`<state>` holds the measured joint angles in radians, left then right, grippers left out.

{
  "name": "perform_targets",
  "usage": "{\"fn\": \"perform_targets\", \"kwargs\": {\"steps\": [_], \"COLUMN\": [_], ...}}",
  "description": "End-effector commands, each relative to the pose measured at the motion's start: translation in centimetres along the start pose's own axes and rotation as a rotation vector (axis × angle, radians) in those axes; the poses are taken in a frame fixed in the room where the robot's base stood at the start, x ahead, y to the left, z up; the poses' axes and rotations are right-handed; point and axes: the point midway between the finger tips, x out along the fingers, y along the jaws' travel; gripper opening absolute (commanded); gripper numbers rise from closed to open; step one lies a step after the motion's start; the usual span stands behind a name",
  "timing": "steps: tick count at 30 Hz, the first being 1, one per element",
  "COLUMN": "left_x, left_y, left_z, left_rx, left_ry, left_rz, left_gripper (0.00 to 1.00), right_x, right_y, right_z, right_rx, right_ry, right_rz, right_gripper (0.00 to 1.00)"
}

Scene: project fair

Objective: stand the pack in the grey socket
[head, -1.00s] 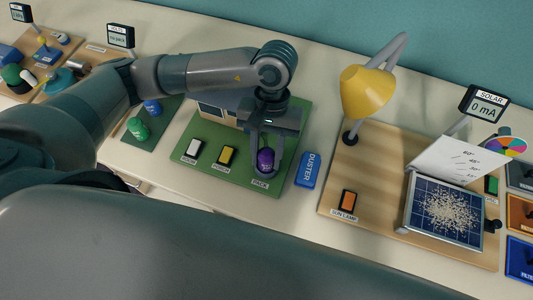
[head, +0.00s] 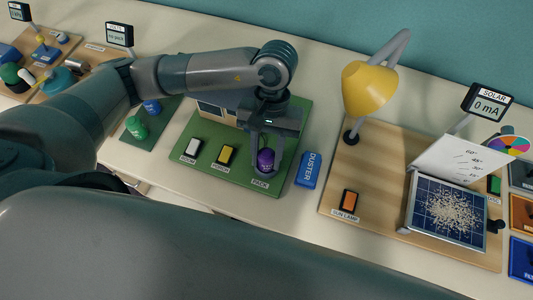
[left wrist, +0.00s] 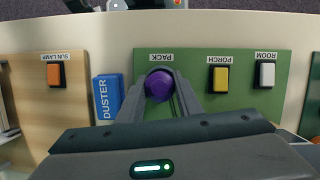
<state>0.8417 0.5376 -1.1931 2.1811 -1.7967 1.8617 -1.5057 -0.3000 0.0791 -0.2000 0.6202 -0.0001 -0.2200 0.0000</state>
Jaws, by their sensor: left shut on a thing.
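A purple pack (head: 265,160) stands over the spot labelled PACK on the green board (head: 228,172). My left gripper (head: 266,152) reaches down from above and is shut on the pack. In the left wrist view the purple pack (left wrist: 159,85) shows between the two fingers (left wrist: 160,92), right below the PACK label. A grey rim shows around the foot of the pack in the head view, at the socket (head: 265,172); how deep the pack sits in it is hidden. My right gripper is in neither view.
White and yellow switches (head: 226,154) stand left of the pack on the green board. A blue duster (head: 308,170) lies just right of the board. A wooden board with a yellow lamp (head: 368,88) and a solar panel (head: 447,211) stands further right. Green and blue packs (head: 137,127) stand at left.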

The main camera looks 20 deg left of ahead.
Motion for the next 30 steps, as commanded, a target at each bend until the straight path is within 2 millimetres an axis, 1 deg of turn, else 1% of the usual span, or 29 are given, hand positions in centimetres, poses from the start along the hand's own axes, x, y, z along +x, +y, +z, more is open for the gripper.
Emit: {"fn": "perform_targets", "kwargs": {"steps": [11, 12, 23, 30], "left_x": [0.5, 0.4, 0.3, -0.8], "left_y": [0.0, 0.0, 0.0, 0.0], "left_z": [-0.2, -0.1, -0.1, -0.1], "left_rx": [0.000, 0.000, 0.000, 0.000], "left_ry": [0.001, 0.001, 0.000, 0.001], "left_rz": [0.000, 0.000, 0.000, 0.000], "left_gripper": [0.05, 0.39, 0.40, 0.40], "right_x": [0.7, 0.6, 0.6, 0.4], "right_y": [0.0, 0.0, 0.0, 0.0], "right_z": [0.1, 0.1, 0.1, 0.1], "right_rx": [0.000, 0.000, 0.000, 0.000], "right_ry": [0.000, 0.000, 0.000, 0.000], "right_rz": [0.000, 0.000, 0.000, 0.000], "right_gripper": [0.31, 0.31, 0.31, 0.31]}}
